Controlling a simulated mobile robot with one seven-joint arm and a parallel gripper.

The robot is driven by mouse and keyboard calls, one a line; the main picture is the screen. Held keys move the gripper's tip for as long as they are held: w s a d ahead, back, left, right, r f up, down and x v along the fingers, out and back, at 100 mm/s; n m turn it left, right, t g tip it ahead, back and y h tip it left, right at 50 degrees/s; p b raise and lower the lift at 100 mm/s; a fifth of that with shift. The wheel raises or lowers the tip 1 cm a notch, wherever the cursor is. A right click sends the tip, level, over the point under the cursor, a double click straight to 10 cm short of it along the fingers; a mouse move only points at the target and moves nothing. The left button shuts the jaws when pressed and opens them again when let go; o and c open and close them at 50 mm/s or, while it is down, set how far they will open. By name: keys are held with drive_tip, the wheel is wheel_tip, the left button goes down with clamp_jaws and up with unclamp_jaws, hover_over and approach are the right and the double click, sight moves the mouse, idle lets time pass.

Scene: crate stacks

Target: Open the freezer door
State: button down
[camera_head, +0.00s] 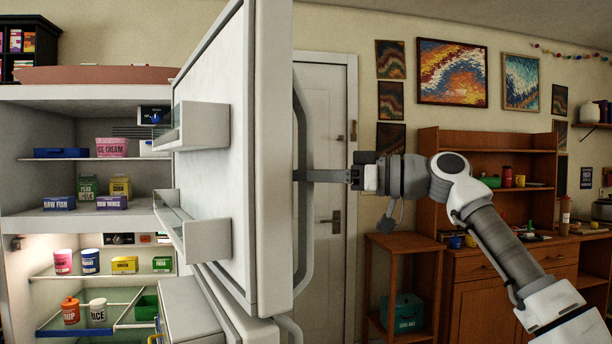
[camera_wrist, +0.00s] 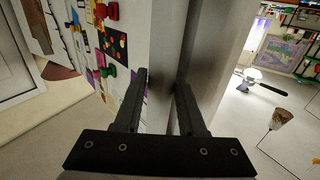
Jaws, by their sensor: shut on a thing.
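The upper freezer door (camera_head: 215,75) stands wide open, swung out toward the right, with its door bins facing the shelves. Its long grey handle (camera_head: 306,235) runs down the outer side. My gripper (camera_head: 303,175) reaches the handle from the right and is shut on it. In the wrist view my gripper (camera_wrist: 162,82) has its dark fingers on either side of a grey upright bar, which is the handle. The open freezer compartment (camera_head: 30,145) shows shelves with ice cream, raw fish, peas and corn.
The lit fridge compartment (camera_head: 30,290) below is also exposed, with its lower door (camera_head: 215,305) ajar under the freezer door. A white room door (camera_head: 325,120) is behind. A wooden cabinet (camera_head: 470,265) and small side table (camera_head: 402,240) stand to the right.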

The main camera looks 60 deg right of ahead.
drive_tip(key=c, duration=0.5)
unclamp_jaws()
drive_tip(key=p+v, duration=0.2)
drive_tip(key=v, duration=1.5)
drive_tip(key=shift+s+r+p, duration=0.1)
drive_tip(key=shift+s+p, duration=0.15)
drive_tip(key=shift+p, duration=0.05)
